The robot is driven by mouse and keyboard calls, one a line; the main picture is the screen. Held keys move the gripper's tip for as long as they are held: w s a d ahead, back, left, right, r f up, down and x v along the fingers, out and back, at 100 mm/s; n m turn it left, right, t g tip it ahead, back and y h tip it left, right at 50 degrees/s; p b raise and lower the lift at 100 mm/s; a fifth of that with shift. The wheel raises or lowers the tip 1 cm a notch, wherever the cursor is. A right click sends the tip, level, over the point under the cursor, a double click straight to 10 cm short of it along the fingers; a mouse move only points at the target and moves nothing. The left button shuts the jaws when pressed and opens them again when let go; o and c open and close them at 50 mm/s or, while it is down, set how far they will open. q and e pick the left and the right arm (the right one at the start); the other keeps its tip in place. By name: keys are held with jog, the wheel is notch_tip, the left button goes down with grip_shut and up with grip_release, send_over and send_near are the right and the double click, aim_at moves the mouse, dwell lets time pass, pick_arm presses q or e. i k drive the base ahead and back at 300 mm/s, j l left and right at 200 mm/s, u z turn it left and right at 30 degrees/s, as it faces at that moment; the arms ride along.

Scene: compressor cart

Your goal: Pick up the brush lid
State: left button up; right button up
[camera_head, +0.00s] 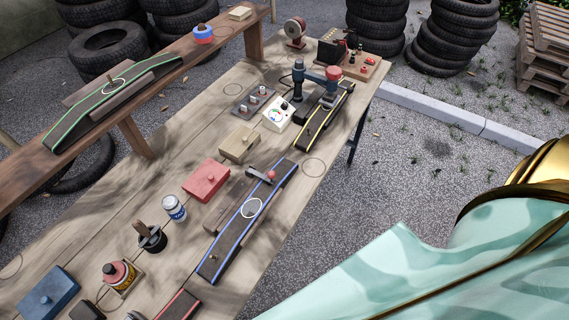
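No part is plainly marked as the brush lid. The likeliest is the reddish lid with a small dark knob (116,271) on the yellow-labelled can (123,283) near the front of the wooden table (165,265). The lid appears tilted on the can; whether it is seated is too small to tell. Behind it a dark round pot with an upright brown handle (149,235) stands on the table. A white and blue tin (173,208) stands farther back. Neither of my grippers is in view.
A blue block with a knob (47,294) lies left of the can. A red box (205,181) and a blue-edged ramp (247,218) lie to the right. A raised plank (30,178) runs along the left. Tyres (460,35) stand behind; gravel is open at right.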

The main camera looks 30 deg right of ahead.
aim_at(114, 272)
jog(key=u, duration=0.9)
